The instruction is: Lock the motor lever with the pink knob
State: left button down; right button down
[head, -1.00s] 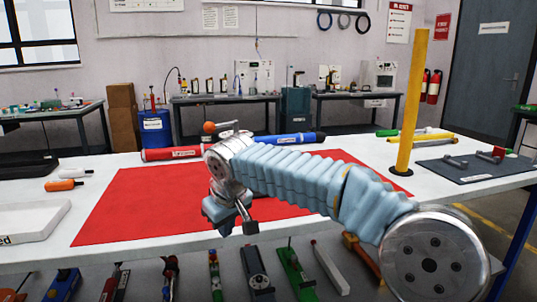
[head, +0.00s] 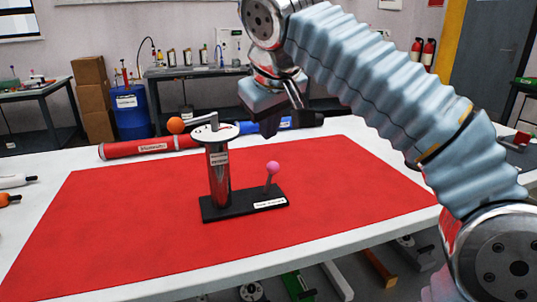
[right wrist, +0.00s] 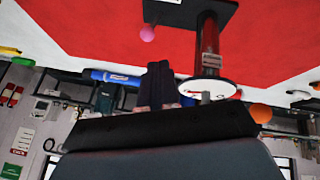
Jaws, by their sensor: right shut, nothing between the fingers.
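The pink knob (head: 273,168) tops a short, nearly upright lever on a black base (head: 245,204) on the red mat. On the left of the same base stands a metal cylinder (head: 218,176) with a white round top and a crank ending in an orange ball (head: 175,125). My right gripper (head: 269,127) is above and behind the knob, apart from it. In the right wrist view its dark fingers (right wrist: 163,82) are closed together and empty, with the pink knob (right wrist: 147,34) beyond them. My left gripper is not in view.
A red tube (head: 150,147) and a blue tube (head: 300,122) lie along the table's back edge. The red mat (head: 120,230) is clear around the base. Orange and white tools (head: 10,199) lie at the left. My right arm hides the table's back right.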

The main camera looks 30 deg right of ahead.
jog(key=b, duration=0.2)
send_near(278, 167)
jog(key=w+f, duration=0.2)
jog(key=f, duration=0.1)
jog(key=w+a+f, duration=0.1)
jog(key=f, duration=0.1)
jog(key=shift+w, duration=0.15)
jog(key=shift+w+d+f, duration=0.25)
jog(key=shift+d, duration=0.05)
jog(key=shift+s+d+f+p, duration=0.1)
jog(key=shift+d+f+p, duration=0.1)
jog(key=shift+d, duration=0.35)
jog(key=shift+d+f+p, duration=0.1)
jog(key=shift+d+f, duration=0.1)
jog(key=shift+d, duration=0.35)
jog(key=shift+f, duration=0.1)
jog(key=shift+a+f, duration=0.1)
